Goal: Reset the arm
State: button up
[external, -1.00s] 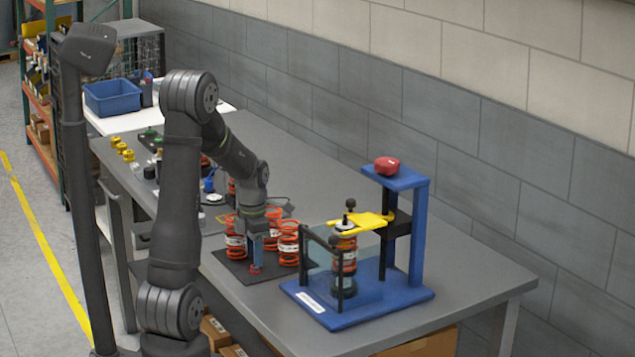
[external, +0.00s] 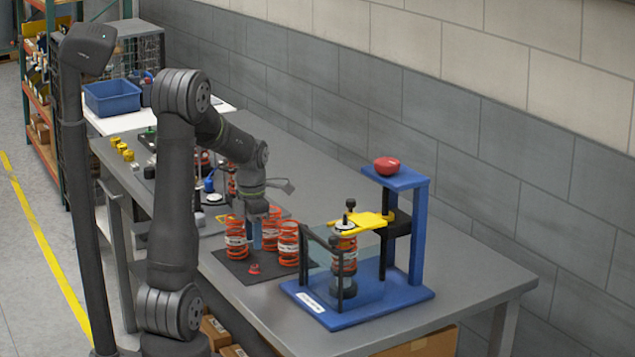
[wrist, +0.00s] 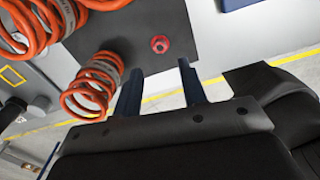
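My gripper (external: 262,243) hangs above the black mat (external: 283,270) on the bench, among the orange springs. In the wrist view its two blue fingers (wrist: 160,80) stand apart with nothing between them. A small red part (external: 254,269) rests on the mat below the gripper; it also shows in the wrist view (wrist: 160,44), beyond the fingertips and clear of them. My arm is bent forward over the bench.
Orange springs (external: 288,244) stand close around the gripper. A blue fixture (external: 420,235) with a yellow plate (external: 362,222), a clamped spring and a red knob (external: 387,166) stands to the right. Small parts and a blue bin (external: 112,97) lie farther back.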

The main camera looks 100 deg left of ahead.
send_near(255, 266)
notch_tip(255, 266, down, 8)
jog(key=shift+f, duration=0.1)
notch_tip(255, 266, up, 4)
jog(key=shift+r, duration=0.25)
jog(key=w+d+r, duration=0.7)
jog(key=w, duration=0.2)
jog(key=w+a+r+m, duration=0.2)
jog(key=a+r+m, duration=0.3)
jog(key=a, duration=0.4)
jog(key=w+a+r+m, duration=0.1)
jog(key=a+r+m, duration=0.2)
jog(key=a+r, duration=0.55)
jog(key=w+a+r+m, duration=0.1)
jog(key=w+r+m, duration=0.2)
jog(key=w+m, duration=0.2)
jog(key=w+a+r+m, duration=0.1)
jog(key=w+r+m, duration=0.2)
jog(key=w, duration=0.7)
jog(key=shift+a+m, duration=0.15)
jog(key=shift+m, duration=0.95)
